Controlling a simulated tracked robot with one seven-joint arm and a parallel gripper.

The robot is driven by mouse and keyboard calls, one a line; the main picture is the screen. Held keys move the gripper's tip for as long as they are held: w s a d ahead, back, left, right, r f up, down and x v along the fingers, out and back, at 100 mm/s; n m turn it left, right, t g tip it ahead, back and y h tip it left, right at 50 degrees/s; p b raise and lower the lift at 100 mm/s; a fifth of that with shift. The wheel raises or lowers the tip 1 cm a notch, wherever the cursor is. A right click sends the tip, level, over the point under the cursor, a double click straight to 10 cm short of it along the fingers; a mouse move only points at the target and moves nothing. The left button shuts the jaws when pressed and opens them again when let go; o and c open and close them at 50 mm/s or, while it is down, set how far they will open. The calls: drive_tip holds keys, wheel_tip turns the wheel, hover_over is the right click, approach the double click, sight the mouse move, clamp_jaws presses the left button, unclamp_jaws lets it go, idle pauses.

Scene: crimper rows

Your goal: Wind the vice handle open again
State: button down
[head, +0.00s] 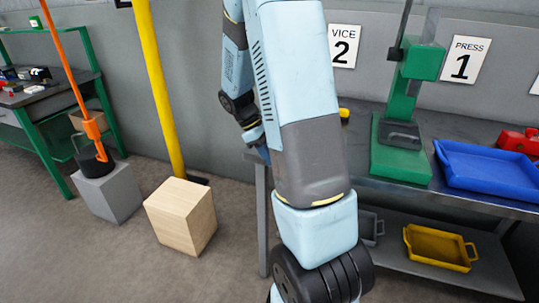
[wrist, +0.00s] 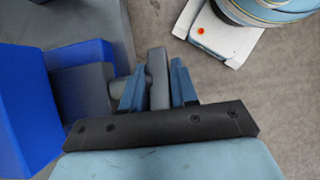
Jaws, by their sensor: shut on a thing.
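The vice (wrist: 28,95) shows in the wrist view as a blue body at the left, with grey metal parts beside it. Its grey handle (wrist: 157,68) stands upright in that picture, joined to a short grey shaft on its left. My gripper (wrist: 158,82) has its two blue fingers closed on either side of the handle. The fingers hide part of the handle. In the head view my arm covers the vice and the handle, below the sign "VICE 2" (head: 342,46).
A green press (head: 402,140) and a blue tray (head: 485,166) stand on the bench to the right. A yellow tray (head: 437,247) is on the lower shelf. A wooden block (head: 181,217) and a grey block (head: 109,193) stand on the floor at left, near a yellow pole (head: 158,85).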

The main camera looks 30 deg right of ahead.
drive_tip(key=c, duration=1)
unclamp_jaws()
drive_tip(key=shift+o, duration=0.2)
drive_tip(key=shift+w+r, duration=0.1)
drive_tip(key=v, duration=1.3)
drive_tip(key=shift+w+a, duration=0.2)
drive_tip(key=shift+a, duration=0.05)
drive_tip(key=shift+r, duration=0.1)
drive_tip(key=s+a+r+m+t+y, duration=0.1)
drive_tip(key=s+a+r+m+t, duration=0.1)
drive_tip(key=s, duration=0.5)
drive_tip(key=s+a+r+m+t+y, duration=0.1)
drive_tip(key=s+a+r+m+t, duration=0.2)
drive_tip(key=s+a+r+t, duration=0.2)
drive_tip(key=s+a+r+m+t+y, duration=0.1)
drive_tip(key=s+a+r+m+t, duration=0.1)
drive_tip(key=s, duration=0.9)
wheel_tip(320, 180, up, 2)
drive_tip(key=shift+s+a+r+m+t+y, duration=0.2)
drive_tip(key=shift+a+m+t+y, duration=0.1)
drive_tip(key=shift+a+t, duration=0.55)
